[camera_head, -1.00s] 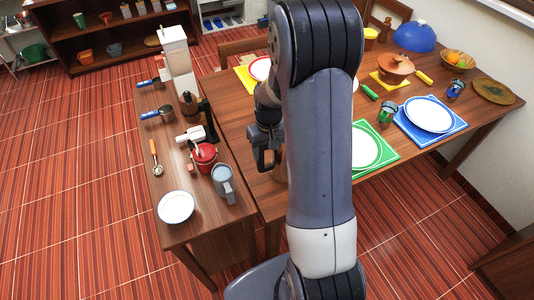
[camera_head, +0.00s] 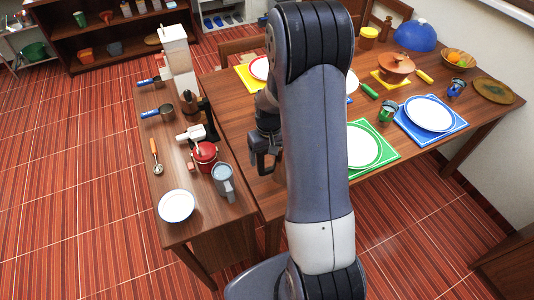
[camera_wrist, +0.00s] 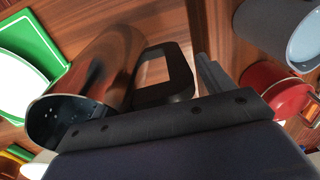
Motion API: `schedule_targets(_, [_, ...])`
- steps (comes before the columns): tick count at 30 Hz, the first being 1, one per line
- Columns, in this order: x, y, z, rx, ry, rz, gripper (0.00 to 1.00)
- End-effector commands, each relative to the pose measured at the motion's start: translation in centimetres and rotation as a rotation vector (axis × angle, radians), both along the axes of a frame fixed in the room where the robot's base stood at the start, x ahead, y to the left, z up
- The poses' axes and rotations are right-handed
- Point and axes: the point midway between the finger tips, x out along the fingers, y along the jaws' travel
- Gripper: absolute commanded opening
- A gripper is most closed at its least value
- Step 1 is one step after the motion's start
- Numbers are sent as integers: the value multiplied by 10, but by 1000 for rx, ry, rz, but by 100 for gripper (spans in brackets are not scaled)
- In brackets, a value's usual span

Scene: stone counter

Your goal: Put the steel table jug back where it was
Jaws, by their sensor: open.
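The steel table jug (camera_wrist: 100,75) is a shiny cylinder reflecting the brown wood, with a black loop handle (camera_wrist: 168,78). In the wrist view it lies left of centre, its dark open end toward the lower left. In the head view a small part of it (camera_head: 280,173) seems to show at the near left side of the dining table; my arm hides most of it. My gripper (camera_head: 264,162) is open beside the jug. In the wrist view the handle appears between the fingers; a grey finger (camera_wrist: 209,75) shows to its right. I cannot tell whether they touch.
The side counter (camera_head: 203,228) at left holds a grey jug (camera_head: 224,183), a red pot (camera_head: 204,157), a white bowl (camera_head: 176,206) and a coffee machine. The dining table has a green placemat (camera_head: 385,154) with a plate near the jug, and a blue placemat (camera_head: 456,128) beyond.

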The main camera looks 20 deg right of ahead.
Motion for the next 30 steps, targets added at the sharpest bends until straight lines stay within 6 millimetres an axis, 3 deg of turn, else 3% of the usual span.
schedule_targets(10, [1, -1, 12, -1, -4, 0, 76])
schedule_targets(24, [1, -5, 103, -1, -4, -1, 76])
schedule_targets(30, [0, -5, 121, 0, -1, -1, 76])
